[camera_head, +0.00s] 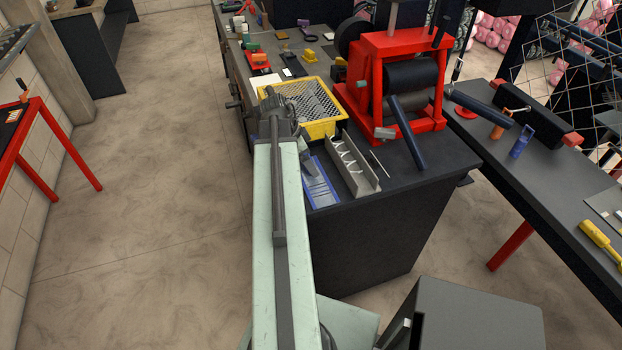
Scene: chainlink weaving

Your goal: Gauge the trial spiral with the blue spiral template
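A blue flat piece with a slotted or ridged top (320,186), which looks like the spiral template, lies at the near edge of the dark workbench. My arm partly covers its left side. Just right of it, a grey open channel tray (366,184) holds a pale wavy wire (344,155), which may be the trial spiral. My pale green arm reaches up from the bottom of the picture. Its dark end with my gripper (281,104) is over the left edge of the yellow crate, beyond the blue piece. The fingers cannot be made out.
The yellow crate (326,128) holds grey mesh. A red roller machine (395,90) with a dark handle stands to the right. A thin rod (379,163) lies beside the channel tray. A second table (560,185) at right carries tools. The floor at left is clear.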

